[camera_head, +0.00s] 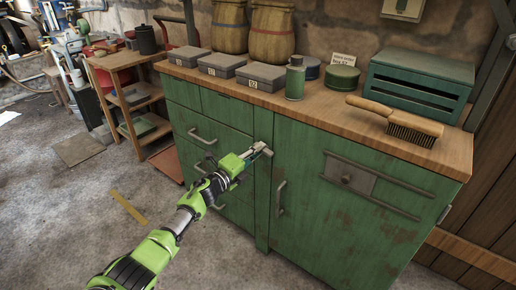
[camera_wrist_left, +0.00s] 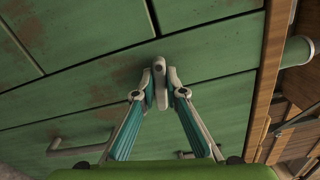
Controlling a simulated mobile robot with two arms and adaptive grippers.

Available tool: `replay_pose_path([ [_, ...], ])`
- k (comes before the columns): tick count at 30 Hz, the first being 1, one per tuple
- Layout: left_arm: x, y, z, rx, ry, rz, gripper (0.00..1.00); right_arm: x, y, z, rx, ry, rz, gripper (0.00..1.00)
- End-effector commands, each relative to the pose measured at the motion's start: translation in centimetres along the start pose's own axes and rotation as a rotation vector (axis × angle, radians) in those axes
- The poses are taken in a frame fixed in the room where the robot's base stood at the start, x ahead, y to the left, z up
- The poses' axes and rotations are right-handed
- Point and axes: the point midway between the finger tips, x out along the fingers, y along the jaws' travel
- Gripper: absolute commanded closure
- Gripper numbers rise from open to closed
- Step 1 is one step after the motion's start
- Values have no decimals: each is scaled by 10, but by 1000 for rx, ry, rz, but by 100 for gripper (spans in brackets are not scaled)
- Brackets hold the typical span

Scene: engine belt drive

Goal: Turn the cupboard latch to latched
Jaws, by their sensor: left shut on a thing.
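The green cupboard (camera_head: 335,222) stands in front of me. My left gripper (camera_head: 260,151) is at its front, just below the wooden top. In the left wrist view, my left gripper (camera_wrist_left: 162,88) is shut on a small grey lever, the cupboard latch (camera_wrist_left: 159,72), with one finger on each side. The latch is a short bar with a rounded end near a panel seam. In the head view my fingers mostly hide the latch, so its exact angle there cannot be told. My right gripper is not in view.
Bar handles (camera_head: 281,197) stick out from the cupboard front near my arm. The wooden top (camera_head: 325,108) holds grey boxes (camera_head: 261,77), a green canister (camera_head: 295,80), a brush (camera_head: 400,118) and a green vented box (camera_head: 420,80). The floor at left is mostly clear.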

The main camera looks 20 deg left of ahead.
Motion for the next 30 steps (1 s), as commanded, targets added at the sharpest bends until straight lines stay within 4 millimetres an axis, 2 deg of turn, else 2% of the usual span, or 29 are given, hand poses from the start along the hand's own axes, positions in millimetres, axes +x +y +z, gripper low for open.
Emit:
replay_pose_path([
  [1, 2, -7, 5, -33, -8, -8, 100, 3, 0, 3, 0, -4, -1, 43],
  [12, 2, -4, 4, -200, -8, -8, 100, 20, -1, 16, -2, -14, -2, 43],
  [29, 2, -4, 5, -235, -8, -10, 100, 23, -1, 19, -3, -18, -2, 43],
  [30, 2, -4, 5, -235, -8, -10, 86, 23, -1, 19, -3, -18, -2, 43],
])
